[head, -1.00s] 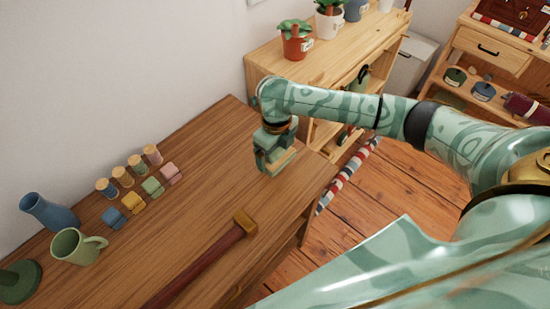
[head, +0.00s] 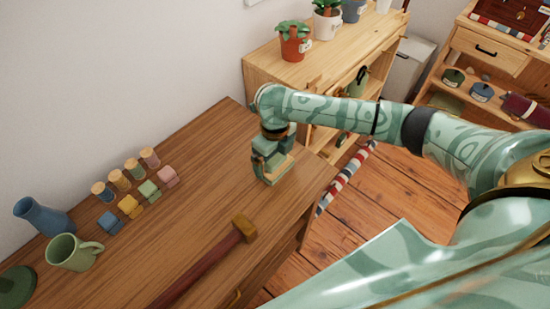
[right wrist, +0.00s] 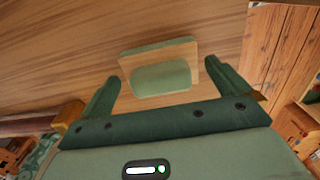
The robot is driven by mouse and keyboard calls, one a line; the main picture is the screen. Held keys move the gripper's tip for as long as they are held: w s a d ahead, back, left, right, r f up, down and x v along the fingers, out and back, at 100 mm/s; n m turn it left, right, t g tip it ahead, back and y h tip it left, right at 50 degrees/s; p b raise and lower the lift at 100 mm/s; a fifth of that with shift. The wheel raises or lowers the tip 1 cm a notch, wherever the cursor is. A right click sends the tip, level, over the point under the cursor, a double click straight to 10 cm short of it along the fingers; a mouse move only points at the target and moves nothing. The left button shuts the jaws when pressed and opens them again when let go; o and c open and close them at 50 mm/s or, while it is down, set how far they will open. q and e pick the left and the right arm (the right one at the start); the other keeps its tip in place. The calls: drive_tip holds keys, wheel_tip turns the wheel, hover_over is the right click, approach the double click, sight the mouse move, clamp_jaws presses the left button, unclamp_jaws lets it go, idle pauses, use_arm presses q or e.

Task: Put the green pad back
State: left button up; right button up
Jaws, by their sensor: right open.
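A green pad (right wrist: 160,78) on a pale wooden base lies on the brown tabletop, between and just beyond the fingertips in the right wrist view. In the head view its pale edge (head: 281,172) shows under my right gripper, which partly hides it. My right gripper (right wrist: 158,82) is open, its two dark green fingers either side of the pad with gaps; I cannot tell whether they touch it. A smaller green block (head: 149,189) stands in a row with blue, yellow and pink ones at the left of the table. My left gripper is out of view.
A wooden mallet (head: 243,228) lies at the table's front. A green mug (head: 72,253), a blue vase (head: 42,215) and several wooden-topped pieces (head: 120,180) stand at left. A shelf with potted plants (head: 294,42) stands behind the arm. The middle of the tabletop is clear.

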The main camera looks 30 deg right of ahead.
sight(275, 157)
wheel_tip(275, 157, up, 11)
drive_tip(key=p, duration=0.4)
drive_tip(key=shift+f, duration=0.15)
